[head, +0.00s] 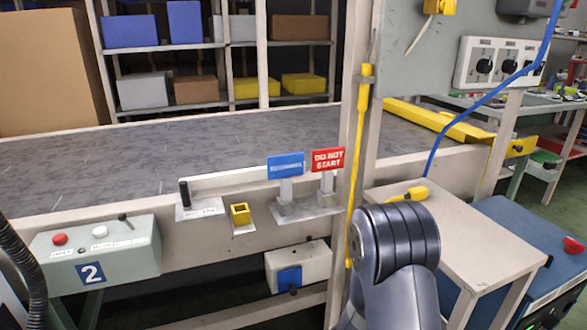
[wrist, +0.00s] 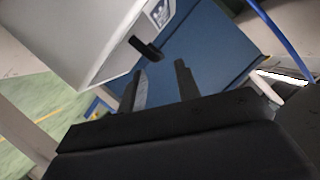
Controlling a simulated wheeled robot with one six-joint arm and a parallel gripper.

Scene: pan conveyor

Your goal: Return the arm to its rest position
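My gripper (wrist: 160,68) shows in the wrist view with its two dark fingers apart and nothing between them. Past the fingertips are a blue panel (wrist: 210,45) and a short black handle (wrist: 147,48) beside a pale box-shaped body (wrist: 85,35). I cannot tell how far the handle is from the fingers. In the head view my arm (head: 395,260) rises at the lower middle right, in front of the small table. The gripper itself is hidden there.
The conveyor (head: 120,165) runs across the head view, with a red "DO NOT START" sign (head: 328,159) and a blue sign (head: 286,166) at its front. A beige side table (head: 470,235), yellow-ended pole (head: 358,150), blue cable (head: 470,105) and blue cabinet (head: 520,250) crowd around my arm.

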